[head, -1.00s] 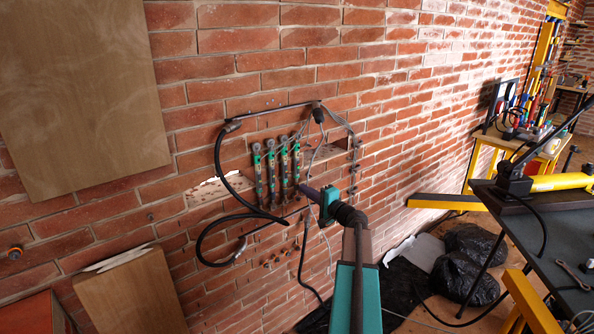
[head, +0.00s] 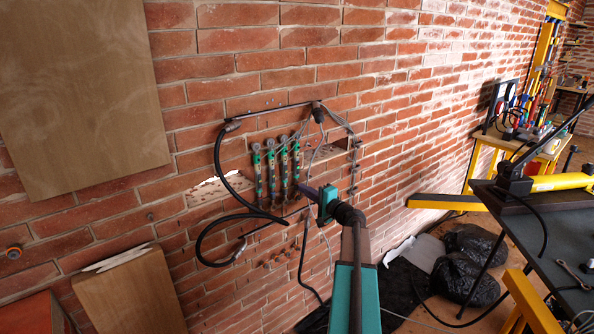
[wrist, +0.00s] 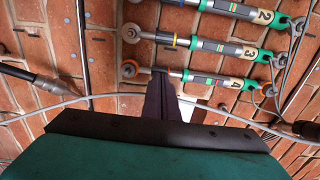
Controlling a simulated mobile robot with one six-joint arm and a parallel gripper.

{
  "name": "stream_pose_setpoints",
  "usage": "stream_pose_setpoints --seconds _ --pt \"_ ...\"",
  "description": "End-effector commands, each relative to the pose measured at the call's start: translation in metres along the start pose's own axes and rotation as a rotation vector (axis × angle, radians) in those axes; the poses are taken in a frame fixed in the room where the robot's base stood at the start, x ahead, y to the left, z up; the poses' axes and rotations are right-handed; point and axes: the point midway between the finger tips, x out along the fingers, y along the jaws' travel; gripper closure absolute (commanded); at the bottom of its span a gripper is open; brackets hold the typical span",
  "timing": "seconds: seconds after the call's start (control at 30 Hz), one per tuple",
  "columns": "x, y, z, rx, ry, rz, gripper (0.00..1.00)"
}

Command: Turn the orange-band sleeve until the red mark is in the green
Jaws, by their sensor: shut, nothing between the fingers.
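Several turnbuckle-like rods with green bodies hang side by side on the brick wall, seen in the head view. In the wrist view, rod 3 (wrist: 225,48) has an orange band (wrist: 175,40) on its sleeve. Rod 4 (wrist: 215,79) lies below it and rod 2 (wrist: 240,10) above. Small green and red label marks show on the rod bodies, too small to read exactly. My gripper (wrist: 160,76) is shut with nothing held. Its tips overlap the left part of rod 4's sleeve; I cannot tell whether they touch. It also shows in the head view (head: 303,189).
A black hose (head: 205,235) loops left of the rods. A grey cable (wrist: 110,96) crosses the wrist view by my fingers. A wooden panel (head: 80,90) is at upper left. A dark workbench (head: 545,235) stands at right.

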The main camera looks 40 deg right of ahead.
Motion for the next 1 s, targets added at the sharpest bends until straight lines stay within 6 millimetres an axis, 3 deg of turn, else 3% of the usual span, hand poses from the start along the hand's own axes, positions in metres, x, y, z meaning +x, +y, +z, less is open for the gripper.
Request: stream_pose_setpoints --seconds 1.0 --pt "0.001 0.0 0.015 0.0 -0.003 -0.001 1.0"
